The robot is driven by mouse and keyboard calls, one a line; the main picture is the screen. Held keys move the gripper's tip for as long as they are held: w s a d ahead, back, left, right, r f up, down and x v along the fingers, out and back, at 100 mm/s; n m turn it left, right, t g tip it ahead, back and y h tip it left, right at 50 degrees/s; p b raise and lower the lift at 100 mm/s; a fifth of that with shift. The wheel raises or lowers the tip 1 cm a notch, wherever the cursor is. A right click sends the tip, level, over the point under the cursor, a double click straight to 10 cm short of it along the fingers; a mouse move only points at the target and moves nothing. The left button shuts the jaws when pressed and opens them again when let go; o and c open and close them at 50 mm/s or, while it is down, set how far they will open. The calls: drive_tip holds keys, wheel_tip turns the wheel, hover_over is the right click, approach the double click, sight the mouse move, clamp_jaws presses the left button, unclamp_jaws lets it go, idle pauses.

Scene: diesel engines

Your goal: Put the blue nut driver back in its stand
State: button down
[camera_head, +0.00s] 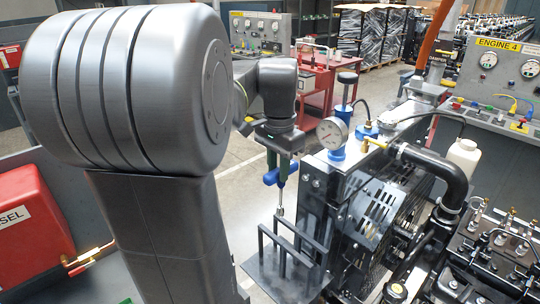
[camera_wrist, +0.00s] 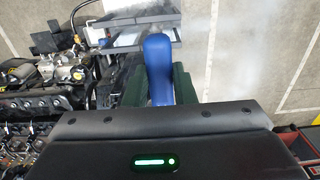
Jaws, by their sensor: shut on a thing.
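My gripper (camera_head: 283,163) points down and is shut on the blue nut driver (camera_head: 271,177). In the wrist view the driver's blue handle (camera_wrist: 159,66) sits between my two dark green fingers. Its metal shaft hangs down, close to upright, with its tip just above or at the top bars of the stand. The stand (camera_head: 284,262) is a dark grey frame of bars on a plate, beside the engine. I cannot tell whether the tip is over an opening.
The engine with black grille (camera_head: 378,212) stands close right of the stand. A pressure gauge (camera_head: 332,133) and a blue hand pump (camera_head: 346,92) rise near my gripper. A red tank (camera_head: 32,225) is at left. A red bench (camera_head: 315,85) stands behind, with clear floor before it.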

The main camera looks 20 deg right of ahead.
drive_tip(key=shift+f, duration=1.45)
wheel_tip(320, 180, down, 12)
drive_tip(key=b, duration=0.9)
drive_tip(key=shift+f, duration=0.15)
drive_tip(key=shift+s+a+f+b, duration=0.15)
drive_tip(key=shift+f+b, duration=0.15)
drive_tip(key=shift+f, duration=0.4)
drive_tip(key=c, duration=0.8)
unclamp_jaws()
drive_tip(key=shift+o, duration=0.2)
drive_tip(key=shift+r, duration=0.25)
